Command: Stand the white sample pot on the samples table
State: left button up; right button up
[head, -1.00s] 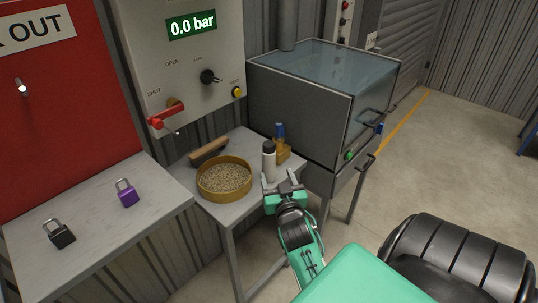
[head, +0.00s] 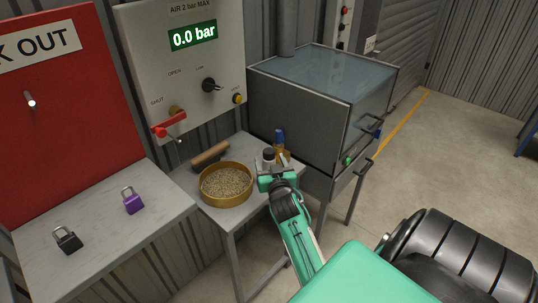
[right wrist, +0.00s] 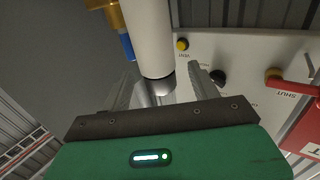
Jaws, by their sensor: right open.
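The white sample pot (head: 268,154), a slim white cylinder with a dark cap, stands upright on the small grey table (head: 232,215), near its right side. My right gripper (head: 273,165) is open at the pot and hides its lower part in the head view. In the right wrist view the pot (right wrist: 150,38) reaches down from the top edge, its shiny dark end toward the space between the open fingers (right wrist: 160,85). I cannot tell whether the fingers touch it. My left gripper is not in view.
A round sieve of grain (head: 227,199) and a brown wooden tool (head: 210,155) lie left of the pot. A brass-coloured item with a blue top (head: 280,137) stands close behind it. A grey tank (head: 305,110) is at the right. Padlocks (head: 132,200) lie on the left table.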

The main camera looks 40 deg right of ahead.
aim_at(268, 151)
jog(key=x, duration=0.2)
jog(key=r+p+x, duration=0.1)
jog(key=x, duration=0.1)
jog(key=shift+s, duration=0.1)
jog(key=shift+w+d+f, duration=0.15)
jog(key=shift+w+d, duration=0.1)
jog(key=shift+w, duration=0.15)
grip_shut()
